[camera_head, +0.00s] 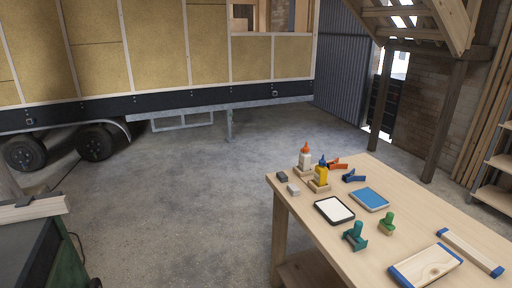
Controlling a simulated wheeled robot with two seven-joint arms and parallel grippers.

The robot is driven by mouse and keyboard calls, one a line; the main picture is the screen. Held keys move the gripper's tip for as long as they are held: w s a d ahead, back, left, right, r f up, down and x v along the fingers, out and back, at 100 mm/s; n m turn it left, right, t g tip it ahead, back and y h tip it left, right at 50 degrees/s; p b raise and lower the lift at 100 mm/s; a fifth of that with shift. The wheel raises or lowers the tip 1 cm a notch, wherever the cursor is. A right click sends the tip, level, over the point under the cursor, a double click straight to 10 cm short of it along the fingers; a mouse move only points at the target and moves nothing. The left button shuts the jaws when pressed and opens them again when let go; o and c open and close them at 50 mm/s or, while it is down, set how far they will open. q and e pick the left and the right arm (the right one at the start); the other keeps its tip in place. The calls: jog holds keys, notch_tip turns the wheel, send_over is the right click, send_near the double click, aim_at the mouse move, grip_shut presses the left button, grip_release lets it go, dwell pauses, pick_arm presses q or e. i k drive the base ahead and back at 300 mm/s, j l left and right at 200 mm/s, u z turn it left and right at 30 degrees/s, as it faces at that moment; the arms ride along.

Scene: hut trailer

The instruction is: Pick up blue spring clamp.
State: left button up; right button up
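The blue spring clamp (353,176) lies on the wooden workbench (303,206), near its far edge. It is small and dark blue, just right of the yellow glue bottle. An orange-red clamp (338,164) lies just behind it. Neither of my grippers shows in the head view, and nothing is seen touching the clamp.
The yellow bottle (321,173), a white bottle with an orange cap (305,158), a blue pad (370,199), a white-faced tablet (334,210) and green tools (355,236) crowd the bench. A trailer (160,60) stands behind. The middle floor (190,190) is clear.

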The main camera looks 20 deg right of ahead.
aim_at(352, 172)
jog(key=i+z, duration=0.35)
jog(key=i, duration=0.25)
jog(key=i+j+z, duration=0.25)
jog(key=i+z, duration=0.15)
jog(key=i, duration=0.2)
